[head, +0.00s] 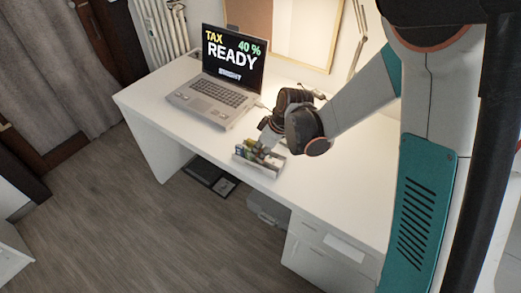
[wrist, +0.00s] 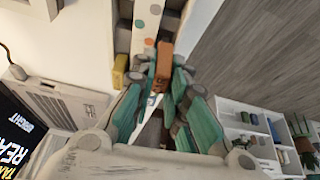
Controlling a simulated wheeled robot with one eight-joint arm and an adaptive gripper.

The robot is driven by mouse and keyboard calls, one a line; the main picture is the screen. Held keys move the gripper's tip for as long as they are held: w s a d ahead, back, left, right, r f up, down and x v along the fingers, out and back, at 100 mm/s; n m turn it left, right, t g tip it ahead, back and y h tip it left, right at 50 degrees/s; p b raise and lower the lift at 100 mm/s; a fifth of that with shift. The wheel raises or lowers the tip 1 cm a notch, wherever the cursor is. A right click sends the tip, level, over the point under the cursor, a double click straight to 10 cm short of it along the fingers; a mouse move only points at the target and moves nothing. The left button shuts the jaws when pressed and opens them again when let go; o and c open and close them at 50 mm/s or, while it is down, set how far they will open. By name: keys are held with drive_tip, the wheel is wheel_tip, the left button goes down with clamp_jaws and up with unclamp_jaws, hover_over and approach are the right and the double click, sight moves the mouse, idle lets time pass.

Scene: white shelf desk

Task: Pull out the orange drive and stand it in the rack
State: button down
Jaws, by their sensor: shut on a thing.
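The orange drive (wrist: 164,58) is between the teal fingertips of my gripper (wrist: 164,76) in the wrist view, and the gripper is shut on it. In the head view my gripper (head: 268,141) is low over the rack (head: 270,170), a light tray near the desk's front edge. The fingers and small items hide the drive there. In the wrist view the drive overlaps the rack's white strip with coloured dots (wrist: 146,18). I cannot tell whether it touches the rack's floor. A yellow drive (wrist: 119,72) is just left of my fingers.
An open laptop (head: 210,98) stands left of the rack, its screen showing "TAX 40 % READY BRIGHT". The white desk (head: 185,124) is clear between them. The desk's front edge is close to the rack, with the floor (head: 140,220) below.

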drive_tip(key=shift+f, duration=0.2)
drive_tip(key=c, duration=1.5)
unclamp_jaws()
drive_tip(key=v, duration=1.2)
drive_tip(key=shift+w, duration=0.1)
drive_tip(key=s+d+r+m+t+h, duration=0.1)
drive_tip(key=s+d+r+m, duration=0.2)
drive_tip(key=s, duration=0.3)
drive_tip(key=s+d+r+m+t+h, duration=0.1)
drive_tip(key=s+d+r+m+t, duration=0.1)
drive_tip(key=s+d+r+m, duration=0.1)
drive_tip(key=s+d+r+m+t+h, duration=0.1)
drive_tip(key=s+d+r+m, duration=0.2)
drive_tip(key=s, duration=0.6)
drive_tip(key=shift+s+d+r+m+t+h, duration=0.1)
drive_tip(key=shift+d+m+t+h, duration=0.25)
drive_tip(key=shift+d+m, duration=1.15)
